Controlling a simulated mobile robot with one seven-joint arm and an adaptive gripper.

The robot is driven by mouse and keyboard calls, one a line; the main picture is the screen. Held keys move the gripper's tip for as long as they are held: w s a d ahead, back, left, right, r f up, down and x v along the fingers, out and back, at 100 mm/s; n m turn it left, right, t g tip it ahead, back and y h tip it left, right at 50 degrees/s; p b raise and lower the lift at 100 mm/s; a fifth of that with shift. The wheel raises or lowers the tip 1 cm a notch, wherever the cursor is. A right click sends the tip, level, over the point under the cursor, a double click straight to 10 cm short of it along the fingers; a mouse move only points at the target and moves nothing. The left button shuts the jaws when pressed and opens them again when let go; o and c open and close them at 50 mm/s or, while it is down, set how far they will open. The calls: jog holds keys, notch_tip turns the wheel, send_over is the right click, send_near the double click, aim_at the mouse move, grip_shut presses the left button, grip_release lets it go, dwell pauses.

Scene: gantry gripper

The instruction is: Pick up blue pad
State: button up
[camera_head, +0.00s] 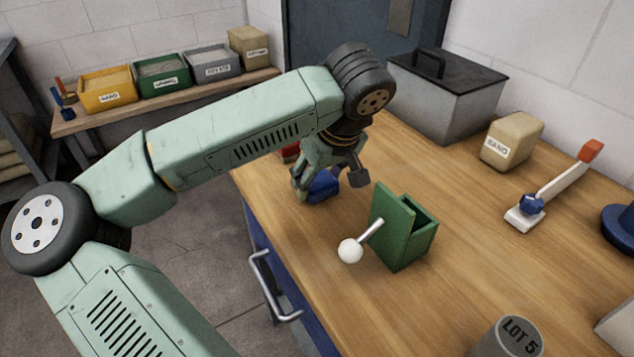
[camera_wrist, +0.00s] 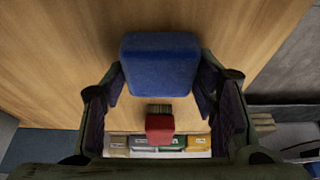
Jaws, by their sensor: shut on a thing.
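The blue pad (camera_head: 323,186) is a rounded block near the left edge of the wooden workbench, partly hidden by my gripper in the head view. In the wrist view the blue pad (camera_wrist: 160,65) sits between the two fingers. My gripper (camera_head: 331,180) points down and is shut on the pad, with a finger on each side; the fingers also show in the wrist view (camera_wrist: 160,88). I cannot tell whether the pad rests on the bench or is slightly above it.
A red brush-like object (camera_wrist: 160,128) lies close by. A green box (camera_head: 407,232) with a white-knobbed lever (camera_head: 351,250) stands just right of my gripper. A grey lidded bin (camera_head: 447,98), a tan block (camera_head: 511,141) and an orange-tipped lever (camera_head: 560,185) are farther right.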

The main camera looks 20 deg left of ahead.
aim_at(319, 179)
notch_tip(319, 179, up, 10)
jog(key=b, duration=0.1)
jog(key=shift+b, duration=0.35)
jog(key=o, duration=0.5)
jog(key=c, duration=0.5)
